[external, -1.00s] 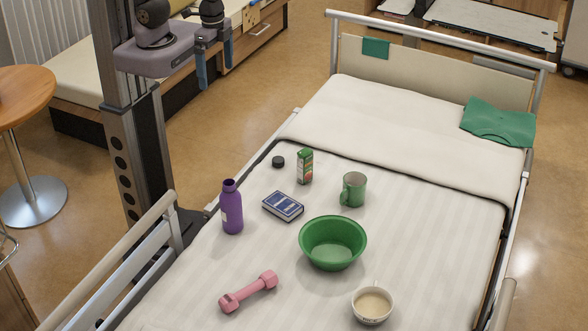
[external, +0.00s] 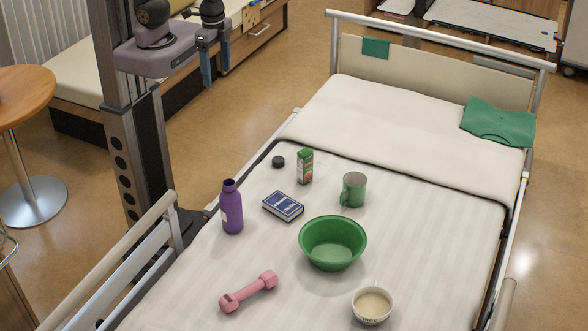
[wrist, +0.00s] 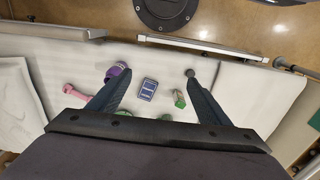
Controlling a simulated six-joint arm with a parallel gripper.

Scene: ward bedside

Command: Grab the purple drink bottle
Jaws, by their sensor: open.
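The purple drink bottle (external: 232,208) stands upright on the bed, left of the blue card box, with its neck open. In the wrist view the bottle (wrist: 116,71) shows behind the tip of the left finger, partly hidden by it. My gripper (external: 208,66) is raised beside the column at the top left, well above and away from the bottle. In the wrist view my gripper (wrist: 153,72) is open, its two fingers wide apart with nothing between them at their height.
On the bed are a blue box (external: 283,206), juice carton (external: 305,167), black cap (external: 278,162), green mug (external: 353,190), green bowl (external: 333,243), pink dumbbell (external: 248,292) and cup (external: 372,305). A bed rail (external: 120,255) runs left of the bottle.

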